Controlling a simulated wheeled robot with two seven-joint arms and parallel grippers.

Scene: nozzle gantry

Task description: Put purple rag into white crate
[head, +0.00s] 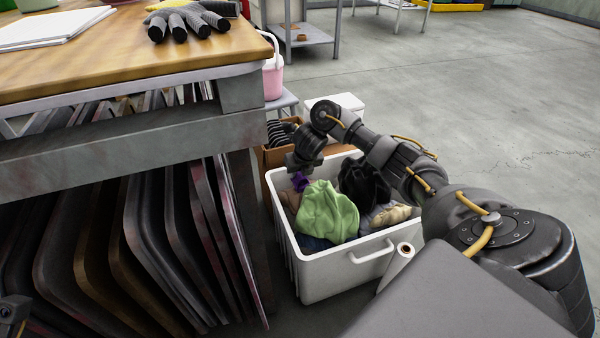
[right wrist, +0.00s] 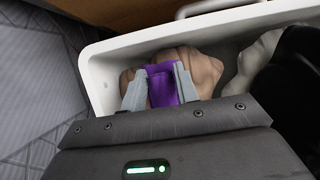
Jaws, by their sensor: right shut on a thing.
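The white crate (head: 335,270) stands on the floor beside the table and is full of crumpled rags. My right gripper (head: 301,172) reaches into its far left part. It is shut on the purple rag (head: 300,182), which also shows between the two fingers in the right wrist view (right wrist: 163,86). There the fingers and the rag are inside the crate rim (right wrist: 110,50), over brown rags (right wrist: 203,68). I cannot tell whether the purple rag touches the rags below it. A green rag (head: 328,212) lies at the crate's middle. My left gripper does not show clearly.
A wooden-topped table (head: 130,50) stands at left, with several dark trays (head: 150,240) stored upright underneath. Grey-black gloves (head: 190,20) lie on it. A cardboard box (head: 275,156) and a pink bucket (head: 273,78) are behind the crate. The floor at right is open.

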